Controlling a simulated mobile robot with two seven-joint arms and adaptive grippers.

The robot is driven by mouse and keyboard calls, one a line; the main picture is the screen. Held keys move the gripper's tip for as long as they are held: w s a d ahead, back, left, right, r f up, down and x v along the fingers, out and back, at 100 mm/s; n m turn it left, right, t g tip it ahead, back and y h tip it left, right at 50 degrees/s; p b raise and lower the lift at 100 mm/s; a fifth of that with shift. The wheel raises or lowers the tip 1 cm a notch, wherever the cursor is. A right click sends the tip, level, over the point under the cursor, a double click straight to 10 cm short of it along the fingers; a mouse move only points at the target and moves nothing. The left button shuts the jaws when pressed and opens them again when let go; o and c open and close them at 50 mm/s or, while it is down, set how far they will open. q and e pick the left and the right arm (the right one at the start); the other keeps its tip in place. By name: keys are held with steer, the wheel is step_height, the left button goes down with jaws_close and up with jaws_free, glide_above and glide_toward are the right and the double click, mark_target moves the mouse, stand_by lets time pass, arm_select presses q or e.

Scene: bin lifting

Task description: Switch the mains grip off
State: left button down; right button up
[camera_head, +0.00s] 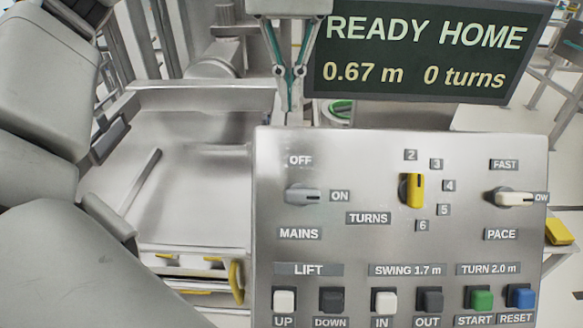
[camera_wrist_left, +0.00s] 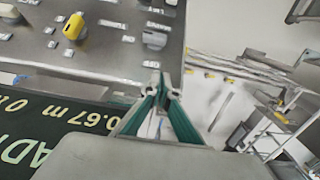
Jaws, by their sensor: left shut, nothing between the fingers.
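The mains grip (camera_head: 303,195) is a grey knob at the left of the sloping control panel. It lies level, with its end toward the ON label (camera_head: 340,196); the OFF label (camera_head: 300,160) is above it. It also shows in the left wrist view (camera_wrist_left: 154,40). My left gripper (camera_head: 290,74), with green linkages, is above the panel's top edge in the head view, apart from the grip. In the left wrist view my left gripper (camera_wrist_left: 161,84) has its fingers together and empty. My right gripper is in neither view.
The yellow turns knob (camera_head: 412,190) and the pale pace knob (camera_head: 514,198) are right of the mains grip. Several push buttons line the panel's bottom. A display (camera_head: 430,50) above reads READY HOME, 0.67 m, 0 turns. A steel machine (camera_head: 190,180) stands at left.

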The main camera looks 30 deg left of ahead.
arm_select(q)
steer(key=b, duration=0.2)
glide_above(290, 189)
steer(key=w+a, duration=0.2)
steer(key=w, duration=0.1)
steer(key=f, duration=0.9)
steer(key=shift+s+d+f, duration=0.15)
steer(key=shift+d+f, duration=0.05)
steer(key=shift+f, duration=0.05)
steer(key=f, duration=0.1)
steer(key=s+d+f, duration=0.1)
steer(key=shift+s+f, duration=0.2)
steer(key=shift+f, duration=0.2)
steer(key=shift+s+d+f, duration=0.15)
steer(key=shift+s+f, duration=0.15)
steer(key=shift+f, duration=0.05)
steer(key=shift+s+f, duration=0.1)
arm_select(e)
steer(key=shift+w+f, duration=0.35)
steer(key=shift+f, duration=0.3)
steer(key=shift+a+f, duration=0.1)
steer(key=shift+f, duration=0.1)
arm_select(q)
steer(key=shift+s+f+h, duration=0.1)
steer(key=shift+h, duration=0.3)
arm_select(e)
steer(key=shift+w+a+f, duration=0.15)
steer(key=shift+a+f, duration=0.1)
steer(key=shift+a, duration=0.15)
